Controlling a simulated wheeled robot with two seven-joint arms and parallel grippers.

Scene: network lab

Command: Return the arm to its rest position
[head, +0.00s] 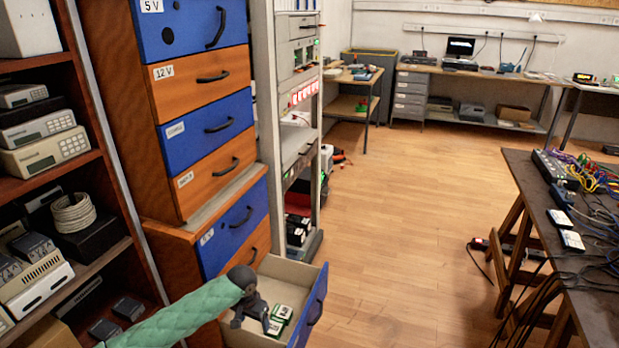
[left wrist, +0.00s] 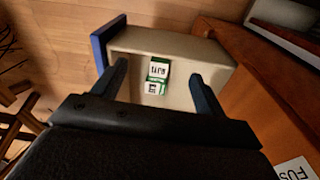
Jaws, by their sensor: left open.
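My left arm, in a green quilted sleeve, reaches in from the lower left of the head view. Its black gripper (head: 255,317) points down into an open drawer (head: 295,268) at the bottom of the cabinet. In the left wrist view the two fingers of the gripper (left wrist: 158,70) are wide apart with nothing held between them. Small green-and-white boxes (head: 279,318) lie on the drawer floor just beside the fingers. The boxes (left wrist: 157,72) also show between the fingers in the wrist view. I cannot tell the exact finger height above the drawer floor. My right gripper is not in view.
The orange-and-blue drawer cabinet (head: 203,140) stands behind the drawer, its other drawers shut. A shelf of instruments (head: 45,145) is close on the left. An equipment rack (head: 298,100) stands beyond. A dark table (head: 590,270) with cables is on the right. The wooden floor (head: 400,220) between is mostly clear.

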